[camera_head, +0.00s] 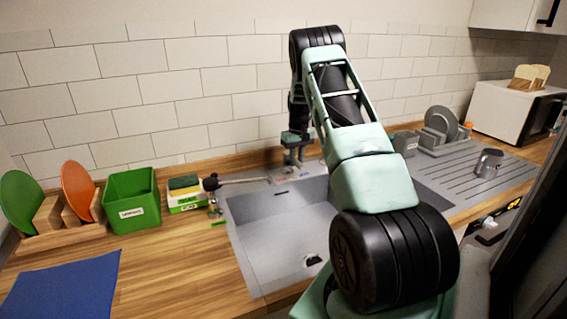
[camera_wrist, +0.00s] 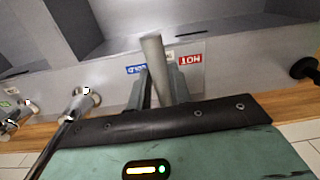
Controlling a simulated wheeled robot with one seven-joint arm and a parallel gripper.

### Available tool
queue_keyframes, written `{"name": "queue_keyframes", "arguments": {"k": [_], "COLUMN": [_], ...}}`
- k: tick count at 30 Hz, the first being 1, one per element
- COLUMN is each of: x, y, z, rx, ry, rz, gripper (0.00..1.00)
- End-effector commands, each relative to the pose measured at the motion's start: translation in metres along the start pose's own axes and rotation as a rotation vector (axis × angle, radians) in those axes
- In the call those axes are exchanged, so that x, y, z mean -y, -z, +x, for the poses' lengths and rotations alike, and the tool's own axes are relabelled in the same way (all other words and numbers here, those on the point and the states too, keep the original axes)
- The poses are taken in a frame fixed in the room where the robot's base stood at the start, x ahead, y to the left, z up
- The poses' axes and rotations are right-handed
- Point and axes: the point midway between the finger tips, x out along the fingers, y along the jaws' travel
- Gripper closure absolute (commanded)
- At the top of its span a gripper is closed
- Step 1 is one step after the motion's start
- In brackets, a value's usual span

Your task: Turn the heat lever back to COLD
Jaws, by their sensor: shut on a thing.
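The heat lever (camera_wrist: 154,58) is a grey bar in the wrist view, standing between a blue COLD label (camera_wrist: 136,69) and a red HOT label (camera_wrist: 190,59). It leans slightly left at its top. My gripper (camera_wrist: 162,88) is shut on the lever, with one dark finger on each side. In the head view my gripper (camera_head: 293,155) is at the back edge of the sink (camera_head: 275,225), below my arm. The lever is hidden there by my gripper.
A black-tipped spout (camera_head: 212,183) lies left of my gripper. A sponge box (camera_head: 187,192), a green bin (camera_head: 131,200) and a plate rack (camera_head: 65,226) stand further left. A metal cup (camera_head: 488,163) is on the drainboard at right. A tiled wall rises close behind.

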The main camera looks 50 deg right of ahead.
Motion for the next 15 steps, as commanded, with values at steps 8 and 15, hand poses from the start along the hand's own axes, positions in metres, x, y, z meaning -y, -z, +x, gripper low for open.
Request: {"name": "queue_keyframes", "arguments": {"k": [8,15], "x": [-0.0089,-0.0084], "y": [-0.0017,-0.0015], "z": [-0.0013,-0.0014], "rx": [0.0,-0.001], "ry": [-0.001,-0.001], "rz": [-0.011,-0.01], "gripper": [1.0,1.0]}}
